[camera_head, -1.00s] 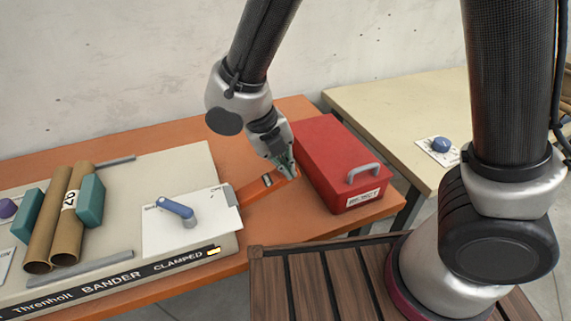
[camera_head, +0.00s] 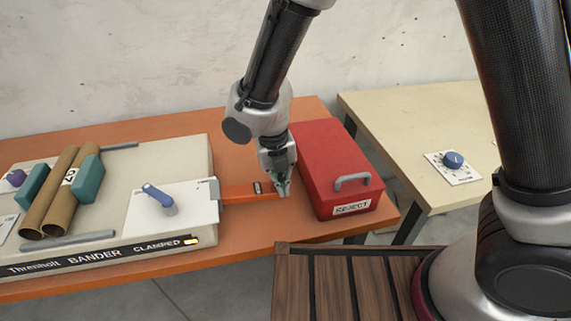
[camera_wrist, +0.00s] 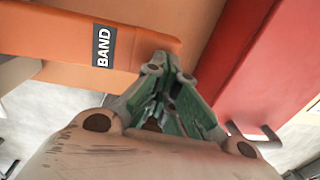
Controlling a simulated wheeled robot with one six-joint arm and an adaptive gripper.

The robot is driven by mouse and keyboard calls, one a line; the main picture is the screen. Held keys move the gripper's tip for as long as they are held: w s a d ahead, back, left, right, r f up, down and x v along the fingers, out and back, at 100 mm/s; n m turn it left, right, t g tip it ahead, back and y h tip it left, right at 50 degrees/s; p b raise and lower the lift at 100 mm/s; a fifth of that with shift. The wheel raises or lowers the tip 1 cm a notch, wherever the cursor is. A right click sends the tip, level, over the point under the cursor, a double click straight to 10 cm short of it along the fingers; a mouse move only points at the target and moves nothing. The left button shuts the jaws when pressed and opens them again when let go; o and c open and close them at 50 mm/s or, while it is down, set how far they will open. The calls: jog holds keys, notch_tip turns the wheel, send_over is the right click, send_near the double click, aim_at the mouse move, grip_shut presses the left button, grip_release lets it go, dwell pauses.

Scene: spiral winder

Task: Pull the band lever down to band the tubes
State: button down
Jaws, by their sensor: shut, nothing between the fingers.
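The band lever (camera_head: 240,193) is an orange bar on the right side of the bander (camera_head: 110,215). It lies about level, pointing right toward the red box. In the wrist view the lever (camera_wrist: 60,38) carries a dark BAND label. My gripper (camera_head: 282,190), with green fingers, is shut and empty at the lever's outer end. In the wrist view my fingertips (camera_wrist: 165,70) overlap the lever's end; I cannot tell whether they touch it. Two brown tubes (camera_head: 50,195) lie side by side between teal clamp blocks (camera_head: 87,180) on the bander. The panel reads CLAMPED beside a lit yellow lamp (camera_head: 191,240).
A red REJECT box (camera_head: 325,160) with a grey handle stands close right of my gripper. A blue lever (camera_head: 158,198) sits on the bander's white plate. A cream table (camera_head: 395,125) with a blue knob (camera_head: 453,159) is at right. Orange tabletop (camera_head: 235,255) shows in front.

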jog(key=shift+d+f, duration=0.2)
jog(key=shift+f, duration=1.4)
jog(key=shift+s+f, duration=0.1)
jog(key=shift+r, duration=0.3)
jog(key=w+d+r, duration=0.1)
jog(key=d+r, duration=0.3)
jog(key=r, duration=0.9)
jog(key=shift+w, duration=0.25)
